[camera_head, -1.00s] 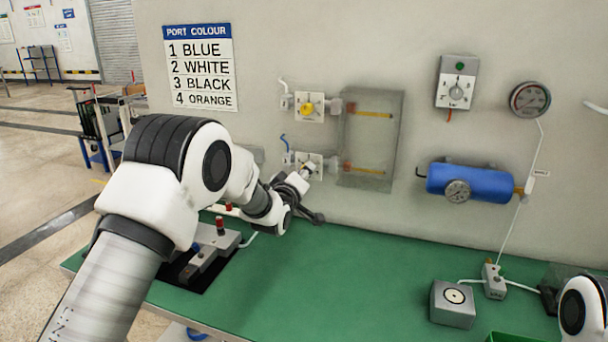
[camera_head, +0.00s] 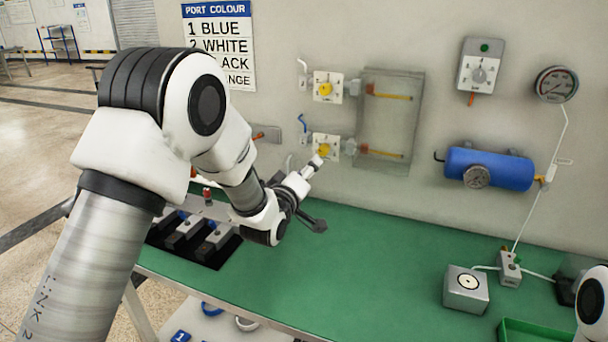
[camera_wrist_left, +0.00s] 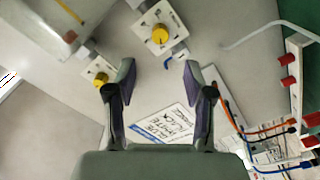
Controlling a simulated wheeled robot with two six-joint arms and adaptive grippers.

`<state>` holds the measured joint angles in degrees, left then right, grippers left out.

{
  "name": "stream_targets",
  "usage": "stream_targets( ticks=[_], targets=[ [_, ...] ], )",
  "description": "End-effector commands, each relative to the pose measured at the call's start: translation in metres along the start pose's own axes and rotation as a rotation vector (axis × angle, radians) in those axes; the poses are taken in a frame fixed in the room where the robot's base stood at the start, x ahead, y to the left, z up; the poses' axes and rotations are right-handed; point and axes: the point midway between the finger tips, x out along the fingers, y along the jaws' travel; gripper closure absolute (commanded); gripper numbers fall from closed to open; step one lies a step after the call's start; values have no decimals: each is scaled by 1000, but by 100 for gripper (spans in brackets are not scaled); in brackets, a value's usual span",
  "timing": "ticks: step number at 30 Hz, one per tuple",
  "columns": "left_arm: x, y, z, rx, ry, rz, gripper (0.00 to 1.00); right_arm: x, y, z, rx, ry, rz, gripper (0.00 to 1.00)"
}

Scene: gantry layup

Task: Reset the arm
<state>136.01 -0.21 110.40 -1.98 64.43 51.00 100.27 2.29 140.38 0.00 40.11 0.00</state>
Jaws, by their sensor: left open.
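My left gripper (camera_head: 308,195) is in front of the wall panel, above the back part of the green bench, with its fingers apart. In the left wrist view its two dark fingers (camera_wrist_left: 160,78) are spread with nothing between them, and the wall shows behind. The lower yellow-knobbed valve (camera_head: 326,149) is on the wall just above and beyond the gripper in the head view. The upper yellow-knobbed valve (camera_head: 326,88) is above it. Only a white part of my right arm shows at the right edge; its gripper is out of view.
A clear wall box (camera_head: 388,125), blue tank (camera_head: 489,168), gauge (camera_head: 556,84) and switch box (camera_head: 480,66) are on the wall. A grey block (camera_head: 466,290) and green tray (camera_head: 535,332) are at the right of the bench (camera_head: 370,260). The bench middle is clear.

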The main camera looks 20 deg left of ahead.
Motion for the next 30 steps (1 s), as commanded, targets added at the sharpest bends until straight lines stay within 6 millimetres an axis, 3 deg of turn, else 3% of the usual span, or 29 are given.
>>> stream_targets(
  ticks=[5,18,30],
  targets=[
    [-20,0,0,0,0,0,47,0,0,0,0,0,0,60],
    [-21,1,-1,0,0,0,47,-2,0,0,0,0,0,60],
    [-21,56,-47,1,-1,0,47,-74,-1,0,0,1,0,60]
  ],
)
